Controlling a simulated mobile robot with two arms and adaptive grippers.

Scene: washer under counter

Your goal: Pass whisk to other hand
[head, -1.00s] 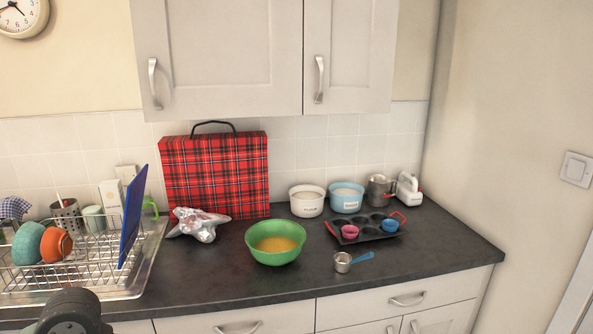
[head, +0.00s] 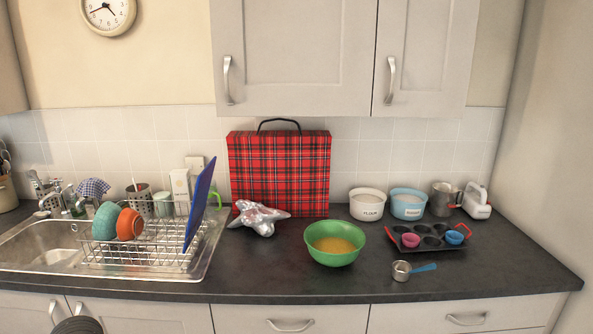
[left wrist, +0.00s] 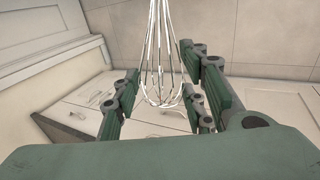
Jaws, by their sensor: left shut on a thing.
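The whisk (left wrist: 160,60) shows in the left wrist view as a loop of thin pale wires, its rounded end pointing down the picture. My left gripper (left wrist: 158,100) has dark jointed fingers with green pads on both sides of the wires, and it is shut on the whisk. The whisk's handle is out of view. The whisk and both grippers are outside the head view. My right gripper shows in neither view.
On the counter (head: 290,288) stand a green bowl (head: 335,258) of yellow contents, a measuring cup (head: 402,270), a muffin tin (head: 435,242) and a tartan case (head: 278,170). A dish rack (head: 130,255) and sink (head: 45,240) are left. Cupboards hang above.

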